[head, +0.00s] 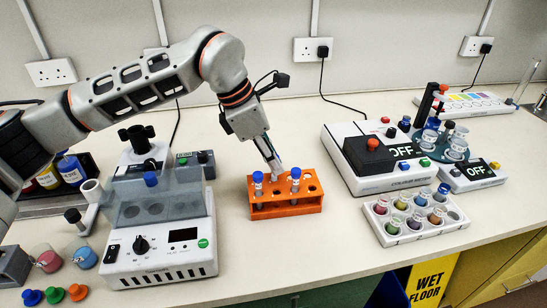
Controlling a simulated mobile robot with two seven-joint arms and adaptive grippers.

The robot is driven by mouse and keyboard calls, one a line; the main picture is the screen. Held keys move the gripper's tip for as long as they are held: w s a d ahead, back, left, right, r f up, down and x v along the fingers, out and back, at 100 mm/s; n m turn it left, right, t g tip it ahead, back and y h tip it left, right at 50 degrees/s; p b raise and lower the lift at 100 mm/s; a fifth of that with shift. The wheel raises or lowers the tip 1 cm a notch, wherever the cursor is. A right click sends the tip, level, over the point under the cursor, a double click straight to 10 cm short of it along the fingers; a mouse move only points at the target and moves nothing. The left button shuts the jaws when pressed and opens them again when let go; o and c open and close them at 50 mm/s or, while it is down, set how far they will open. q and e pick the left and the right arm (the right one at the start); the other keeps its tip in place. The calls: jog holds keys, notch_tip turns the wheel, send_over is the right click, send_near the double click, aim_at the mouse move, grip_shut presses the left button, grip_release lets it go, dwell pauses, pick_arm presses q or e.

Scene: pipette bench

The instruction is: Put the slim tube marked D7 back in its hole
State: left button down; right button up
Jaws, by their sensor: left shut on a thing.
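An orange rack (287,209) with round holes stands in the middle of the bench. Two slim tubes with blue caps stand upright in it, one at the left (258,188) and one nearer the middle (295,185). Several of the rack's holes at the right look empty. My left gripper (275,172) comes down from above and behind, with its fingers tilted over the rack's left half, between the two blue caps. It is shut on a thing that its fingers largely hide. No D7 mark is readable at this size. My right gripper is not in view.
A white heating unit with a clear cover (160,255) stands close left of the rack. A white device reading OFF (385,160) and a white tray of small coloured jars (415,222) stand to the right. The bench in front of the rack is clear.

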pick_arm(q)
jog(key=shift+f, duration=0.25)
jog(key=c, duration=1.9)
grip_release()
jog(key=v, duration=1.2)
jog(key=shift+s, duration=0.1)
